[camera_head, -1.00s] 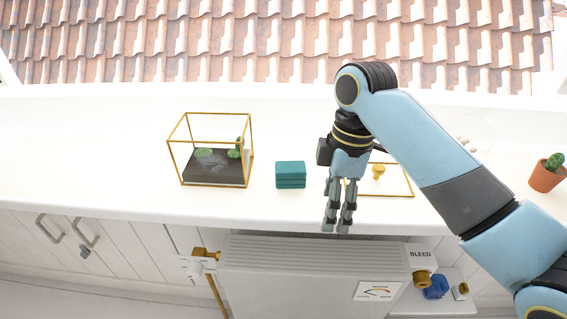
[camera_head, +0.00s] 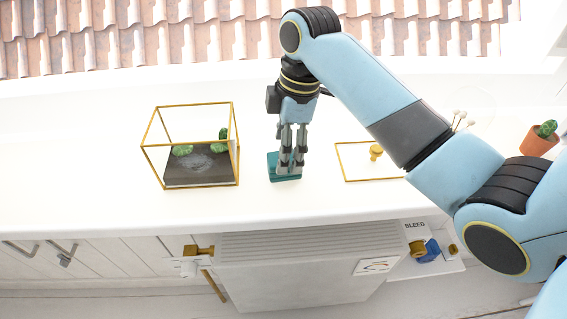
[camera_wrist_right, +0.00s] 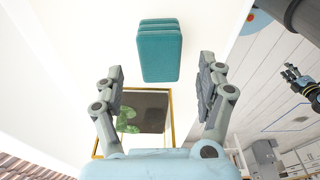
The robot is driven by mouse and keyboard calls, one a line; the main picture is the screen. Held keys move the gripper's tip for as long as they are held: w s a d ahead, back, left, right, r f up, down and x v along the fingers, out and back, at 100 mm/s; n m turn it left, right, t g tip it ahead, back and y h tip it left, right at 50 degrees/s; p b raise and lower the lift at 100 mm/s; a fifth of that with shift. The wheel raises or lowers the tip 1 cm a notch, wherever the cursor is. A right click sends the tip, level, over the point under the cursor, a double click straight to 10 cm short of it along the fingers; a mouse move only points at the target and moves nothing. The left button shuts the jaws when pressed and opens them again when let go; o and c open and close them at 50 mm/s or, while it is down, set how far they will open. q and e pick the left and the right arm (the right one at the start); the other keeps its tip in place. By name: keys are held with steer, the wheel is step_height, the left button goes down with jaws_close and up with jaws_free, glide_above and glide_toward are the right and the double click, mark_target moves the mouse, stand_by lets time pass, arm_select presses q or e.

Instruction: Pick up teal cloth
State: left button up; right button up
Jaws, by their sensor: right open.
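The teal cloth (camera_head: 271,166) is a folded block on the white desk, between the glass case and the gold-framed pane. My right gripper (camera_head: 290,172) points down over it in the head view and hides much of it. In the right wrist view the cloth (camera_wrist_right: 160,55) lies ahead of and between the spread fingers of my right gripper (camera_wrist_right: 160,72). The fingers are apart and nothing is held. My left gripper (camera_wrist_right: 298,80) seems to show at the right edge of the wrist view, small and away from the cloth; its opening is unclear.
A gold-edged glass case (camera_head: 200,172) with green plants stands left of the cloth. A flat gold-framed pane (camera_head: 355,178) with a gold knob (camera_head: 376,152) lies to the right. A potted cactus (camera_head: 539,140) is far right. A radiator (camera_head: 300,270) sits below the desk's front edge.

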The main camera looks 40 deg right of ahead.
step_height(320, 180, down, 4)
steer(key=shift+a+r, duration=0.1)
steer(key=c, duration=0.4)
arm_select(q)
steer(key=shift+w, duration=0.8)
arm_select(e)
steer(key=c, duration=0.7)
